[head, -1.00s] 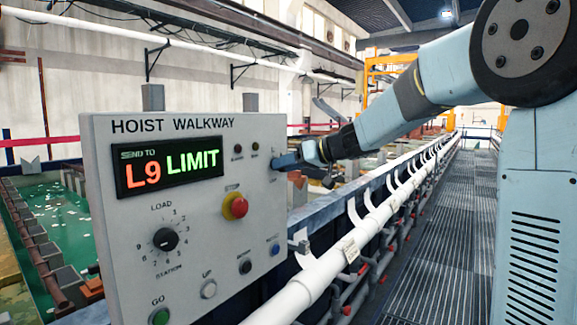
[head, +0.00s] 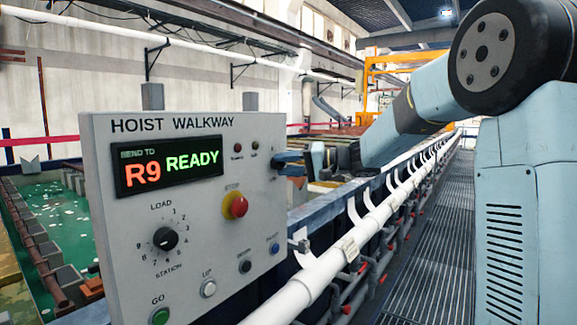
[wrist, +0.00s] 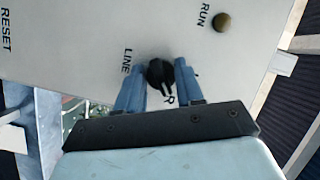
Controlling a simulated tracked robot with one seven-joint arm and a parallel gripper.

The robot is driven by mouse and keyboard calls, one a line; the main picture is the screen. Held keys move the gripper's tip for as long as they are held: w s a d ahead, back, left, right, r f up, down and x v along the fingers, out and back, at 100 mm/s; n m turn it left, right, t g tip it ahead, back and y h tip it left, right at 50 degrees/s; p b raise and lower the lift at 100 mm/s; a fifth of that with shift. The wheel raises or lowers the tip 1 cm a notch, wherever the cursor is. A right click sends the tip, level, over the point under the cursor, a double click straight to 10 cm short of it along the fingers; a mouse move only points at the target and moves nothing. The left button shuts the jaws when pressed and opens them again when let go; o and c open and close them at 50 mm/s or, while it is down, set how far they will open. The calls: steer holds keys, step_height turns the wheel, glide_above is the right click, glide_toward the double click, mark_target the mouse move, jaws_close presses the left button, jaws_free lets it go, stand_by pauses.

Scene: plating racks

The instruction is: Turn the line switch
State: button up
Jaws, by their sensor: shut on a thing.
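The line switch (wrist: 158,72) is a round black knob with a pale pointer mark on the grey panel, beside the word LINE, in the wrist view. Its pointer is turned toward a letter R at the knob's edge. My gripper (wrist: 159,82) has its blue fingers on both sides of the knob, shut on it. In the head view my gripper (head: 288,163) is at the panel's upper right edge, and its fingers hide the switch. The panel display (head: 168,167) reads R9 in orange and READY in green.
The HOIST WALKWAY panel (head: 125,230) also carries a red stop button (head: 236,206), a load station dial (head: 165,239) and a green GO button (head: 159,316). A white pipe rail (head: 325,270) runs along the right, beside a grated walkway (head: 430,270).

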steer(key=shift+m, duration=0.4)
stand_by(0.3)
steer(key=o, duration=1)
steer(key=shift+o, duration=0.2)
steer(key=f+v, duration=0.1)
steer(key=v, duration=1.2)
steer(key=shift+d+r, duration=0.2)
steer(key=shift+d, duration=0.25)
